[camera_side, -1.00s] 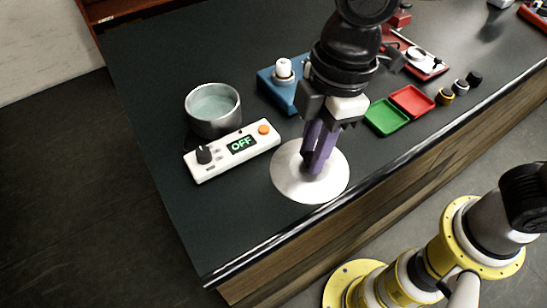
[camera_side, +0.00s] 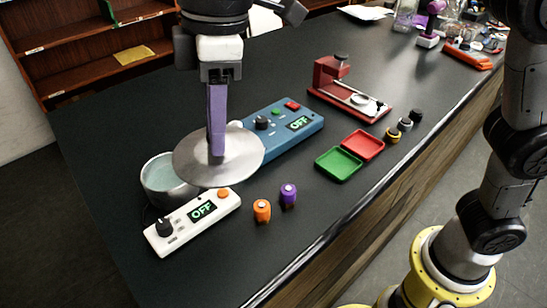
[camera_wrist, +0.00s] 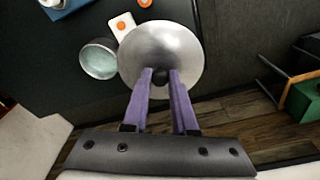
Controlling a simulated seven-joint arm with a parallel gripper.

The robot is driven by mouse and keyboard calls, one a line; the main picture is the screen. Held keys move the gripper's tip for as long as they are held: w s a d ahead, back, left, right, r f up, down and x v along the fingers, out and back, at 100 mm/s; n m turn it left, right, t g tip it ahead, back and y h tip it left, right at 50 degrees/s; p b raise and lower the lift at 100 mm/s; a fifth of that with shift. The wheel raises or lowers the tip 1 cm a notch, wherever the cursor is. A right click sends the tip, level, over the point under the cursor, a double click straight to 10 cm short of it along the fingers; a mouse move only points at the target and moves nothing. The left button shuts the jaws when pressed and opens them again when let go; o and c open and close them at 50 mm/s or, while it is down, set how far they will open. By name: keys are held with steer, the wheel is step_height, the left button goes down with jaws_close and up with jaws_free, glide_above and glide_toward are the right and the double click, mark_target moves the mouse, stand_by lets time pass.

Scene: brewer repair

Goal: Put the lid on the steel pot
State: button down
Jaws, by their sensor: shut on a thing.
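My gripper (camera_side: 217,150) is shut on the knob of the round silver lid (camera_side: 188,164). It holds the lid up above the counter. The lid also shows in the wrist view (camera_wrist: 150,42), with my purple fingers (camera_wrist: 160,78) on its dark knob. The steel pot (camera_side: 158,192), open at the top with pale contents, stands on the counter. In the side view the lid overlaps the pot's right part. In the wrist view the pot (camera_wrist: 99,62) is at the lid's left, mostly uncovered.
A white controller (camera_side: 180,228) reading OFF is close in front of the pot. A blue device (camera_side: 280,135) stands behind. Orange (camera_side: 262,211) and purple (camera_side: 288,194) knobs, green (camera_side: 338,164) and red (camera_side: 363,145) trays and a red stand (camera_side: 330,75) are to the right.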

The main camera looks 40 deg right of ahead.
steer(key=w+a+f+m, duration=0.1)
steer(key=w+a+f, duration=0.1)
steer(key=w, duration=0.6)
steer(key=w+a+f+m, duration=0.1)
steer(key=w+f+m, duration=0.1)
steer(key=w, duration=0.6)
steer(key=w+d+f, duration=0.1)
steer(key=w+f, duration=0.3)
steer(key=f, duration=0.8)
steer(key=shift+d, duration=0.15)
steer(key=shift+f, duration=0.3)
stand_by(2.3)
steer(key=shift+c, duration=0.7)
jaws_free()
step_height(320, 180, up, 7)
stand_by(0.9)
